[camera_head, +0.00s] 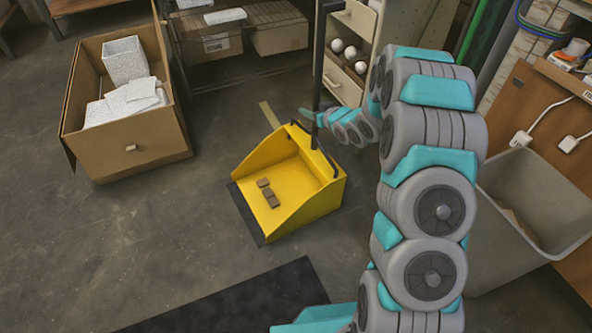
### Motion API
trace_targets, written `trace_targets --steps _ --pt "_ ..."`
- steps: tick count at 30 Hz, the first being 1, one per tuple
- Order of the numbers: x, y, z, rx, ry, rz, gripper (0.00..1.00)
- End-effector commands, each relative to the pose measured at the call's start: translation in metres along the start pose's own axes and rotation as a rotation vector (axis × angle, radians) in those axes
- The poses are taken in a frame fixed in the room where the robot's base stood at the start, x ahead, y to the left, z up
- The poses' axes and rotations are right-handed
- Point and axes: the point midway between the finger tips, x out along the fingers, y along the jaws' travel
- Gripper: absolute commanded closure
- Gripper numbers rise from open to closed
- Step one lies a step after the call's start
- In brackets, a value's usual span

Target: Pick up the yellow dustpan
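The yellow dustpan (300,196) stands on the concrete floor in the middle of the view, its open front facing lower left with a dark lip. Several small brown pieces lie in it. Its tall dark handle (319,60) rises upright from the back. My gripper (311,117) is at the handle's lower part, just above the pan's back edge. One teal finger shows left of the handle. The other is mostly hidden, so I cannot tell whether the fingers are closed on the handle.
A cardboard box (128,148) with white pieces stands at the left. A shelf (345,45) with white balls is behind the handle. A grey bin (535,215) stands at the right. A dark mat (245,300) lies in front. The floor left of the dustpan is clear.

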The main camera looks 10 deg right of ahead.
Motion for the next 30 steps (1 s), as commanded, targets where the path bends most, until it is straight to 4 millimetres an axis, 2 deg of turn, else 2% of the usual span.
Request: trace_targets --steps 2,13,30 --pt "-0.0001 0.0001 0.0000 0.000 0.000 0.000 0.59" --pt "-0.0001 0.0001 0.0001 0.000 0.000 0.000 1.00" --pt "-0.0001 0.0000 0.0004 0.000 -0.001 0.000 1.00"
